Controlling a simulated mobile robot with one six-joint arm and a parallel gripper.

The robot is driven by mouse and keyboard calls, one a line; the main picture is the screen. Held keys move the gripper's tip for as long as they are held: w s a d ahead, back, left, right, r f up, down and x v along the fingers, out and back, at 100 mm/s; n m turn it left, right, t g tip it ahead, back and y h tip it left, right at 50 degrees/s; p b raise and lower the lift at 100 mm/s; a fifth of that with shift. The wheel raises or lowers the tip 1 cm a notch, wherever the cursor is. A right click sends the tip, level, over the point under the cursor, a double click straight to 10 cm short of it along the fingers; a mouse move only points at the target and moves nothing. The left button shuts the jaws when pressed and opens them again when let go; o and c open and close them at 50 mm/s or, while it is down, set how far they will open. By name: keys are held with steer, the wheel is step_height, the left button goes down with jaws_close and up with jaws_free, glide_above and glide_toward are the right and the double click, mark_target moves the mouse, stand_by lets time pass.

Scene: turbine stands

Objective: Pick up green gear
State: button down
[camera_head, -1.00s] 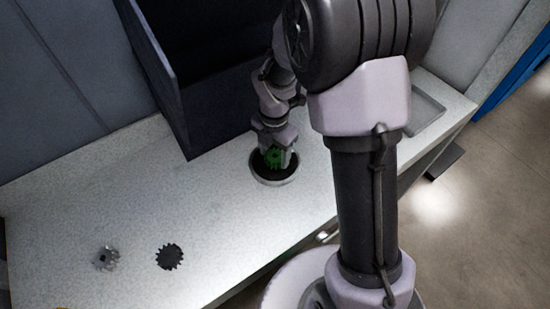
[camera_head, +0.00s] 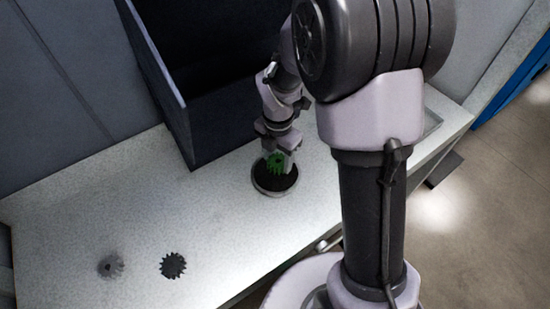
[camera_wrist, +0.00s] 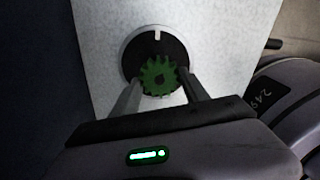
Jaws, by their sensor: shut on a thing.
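The green gear (camera_head: 275,164) is between the fingers of my gripper (camera_head: 277,160), above the dark round dish with a pale rim (camera_head: 273,190). In the wrist view, the green gear (camera_wrist: 158,77) sits between the two fingertips of my gripper (camera_wrist: 158,84), which is shut on it. The gear overlaps the near part of the dark dish (camera_wrist: 148,45) there. The gear appears raised over the dish, though the exact gap is hard to judge. Part of the gear is hidden by a finger in the head view.
A black gear (camera_head: 173,265) and a grey gear (camera_head: 110,265) lie on the pale speckled counter (camera_head: 100,215) at the left. A dark open box (camera_head: 160,85) stands behind the dish. The counter between the gears and the dish is clear.

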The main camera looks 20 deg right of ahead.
steer(key=s+d+r+p, duration=0.1)
steer(key=s+d+p, duration=0.1)
steer(key=s+d, duration=0.6)
steer(key=s, duration=0.4)
steer(key=shift+s+d+p, duration=0.25)
steer(key=shift+d+p, duration=0.1)
steer(key=shift+r, duration=0.1)
